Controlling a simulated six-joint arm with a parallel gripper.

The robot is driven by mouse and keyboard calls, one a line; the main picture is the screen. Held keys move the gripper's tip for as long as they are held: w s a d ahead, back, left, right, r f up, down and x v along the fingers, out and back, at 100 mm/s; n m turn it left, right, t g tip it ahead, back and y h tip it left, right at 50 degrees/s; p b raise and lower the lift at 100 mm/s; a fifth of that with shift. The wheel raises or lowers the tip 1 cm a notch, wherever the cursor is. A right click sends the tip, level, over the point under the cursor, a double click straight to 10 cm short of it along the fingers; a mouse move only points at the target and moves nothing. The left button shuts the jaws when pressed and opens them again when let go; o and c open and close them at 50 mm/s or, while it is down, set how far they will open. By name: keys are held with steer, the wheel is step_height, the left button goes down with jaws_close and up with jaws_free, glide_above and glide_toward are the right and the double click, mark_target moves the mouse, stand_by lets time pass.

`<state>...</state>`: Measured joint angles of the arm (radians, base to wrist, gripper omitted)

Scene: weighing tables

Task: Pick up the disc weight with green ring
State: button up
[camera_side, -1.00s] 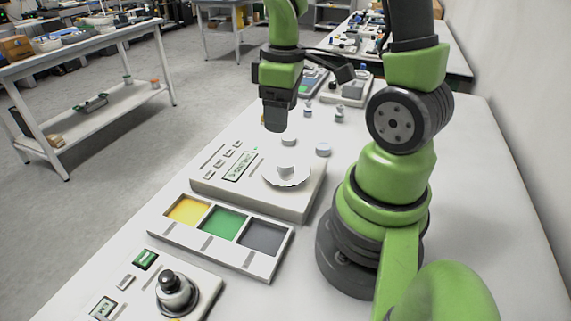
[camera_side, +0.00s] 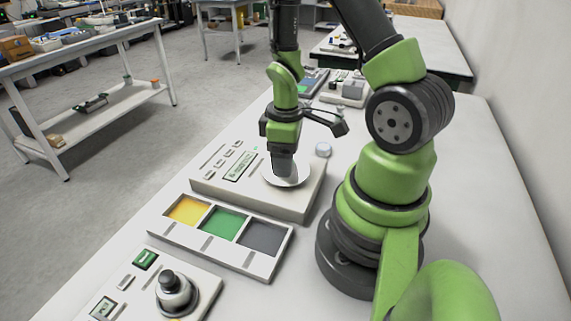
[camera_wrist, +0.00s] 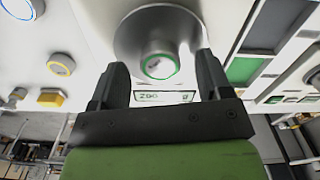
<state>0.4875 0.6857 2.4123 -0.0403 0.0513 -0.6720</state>
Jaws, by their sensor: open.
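The disc weight with green ring (camera_wrist: 159,66) sits on the round metal pan (camera_wrist: 128,40) of the scale in the wrist view. My gripper (camera_wrist: 165,72) is open, with one finger on each side of the weight. I cannot tell whether the fingers touch it. In the side view my gripper (camera_side: 284,172) is low over the scale pan (camera_side: 290,183) and hides the weight. The scale (camera_side: 250,195) stands on the white table, and its lit display shows in the wrist view (camera_wrist: 165,97).
A tray with yellow, green and grey compartments (camera_side: 224,236) lies in front of the scale. A device with a dark knob (camera_side: 174,292) stands at the front left. A pale disc (camera_side: 323,149) lies right of the scale.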

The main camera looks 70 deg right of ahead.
steer(key=shift+f, duration=0.45)
steer(key=c, duration=1.2)
steer(key=shift+r, duration=0.1)
